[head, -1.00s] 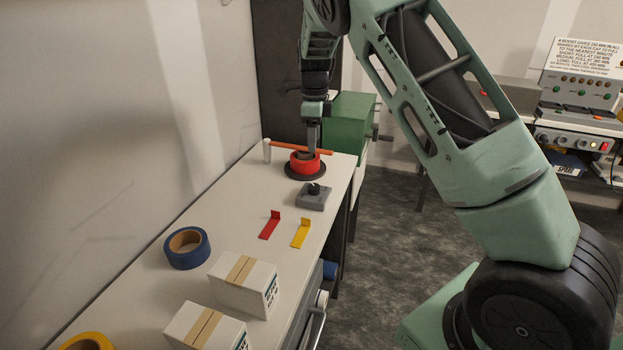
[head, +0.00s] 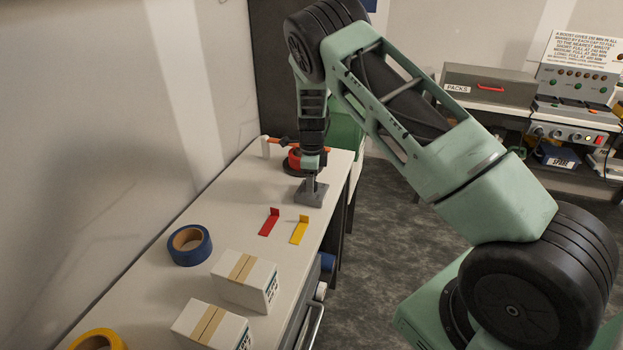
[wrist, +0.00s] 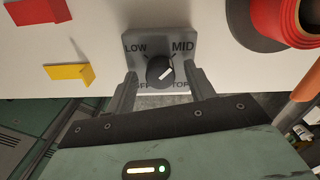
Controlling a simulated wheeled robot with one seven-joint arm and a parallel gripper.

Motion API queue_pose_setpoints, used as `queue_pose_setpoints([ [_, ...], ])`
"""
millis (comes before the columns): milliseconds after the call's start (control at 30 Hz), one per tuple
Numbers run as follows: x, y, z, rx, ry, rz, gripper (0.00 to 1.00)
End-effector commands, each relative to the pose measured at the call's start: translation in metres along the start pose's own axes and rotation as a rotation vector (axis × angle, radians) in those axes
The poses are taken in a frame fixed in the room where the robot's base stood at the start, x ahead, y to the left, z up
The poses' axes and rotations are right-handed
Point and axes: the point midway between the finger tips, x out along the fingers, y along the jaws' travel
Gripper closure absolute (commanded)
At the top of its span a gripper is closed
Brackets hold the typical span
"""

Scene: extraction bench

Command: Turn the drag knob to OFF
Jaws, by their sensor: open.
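The drag knob (wrist: 159,71) is a round black knob on a grey block, which also shows on the bench in the head view (head: 309,199). The block face reads LOW upper left, MID upper right and TOP lower right; the lower left label is partly hidden and ends in F. The knob's white mark points up and right, toward MID. My gripper (wrist: 161,78) is open, one finger on each side of the knob. Gaps show between fingers and knob. In the head view my gripper (head: 311,186) points down at the block and hides the knob.
A red reel (head: 293,160) on a dark base stands just behind the block, with an orange bar. Red (head: 269,222) and yellow (head: 299,230) brackets lie in front. Blue tape (head: 189,245) and cartons (head: 244,281) stand nearer. The bench's right edge is close to the block.

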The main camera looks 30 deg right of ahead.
Motion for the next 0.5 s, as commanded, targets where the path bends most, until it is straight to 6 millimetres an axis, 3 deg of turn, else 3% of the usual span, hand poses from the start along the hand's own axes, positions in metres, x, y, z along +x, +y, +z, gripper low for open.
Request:
queue_pose_setpoints([
  [167, 0.0002, -0.0001, 0.0001, 0.0, 0.0, 0.0, 0.46],
  [333, 0.0, 0.0, 0.0001, 0.0, 0.0, 0.0, 0.88],
  [500, -0.0001, 0.0, 0.0001, -0.001, 0.0, 0.0, 0.91],
])
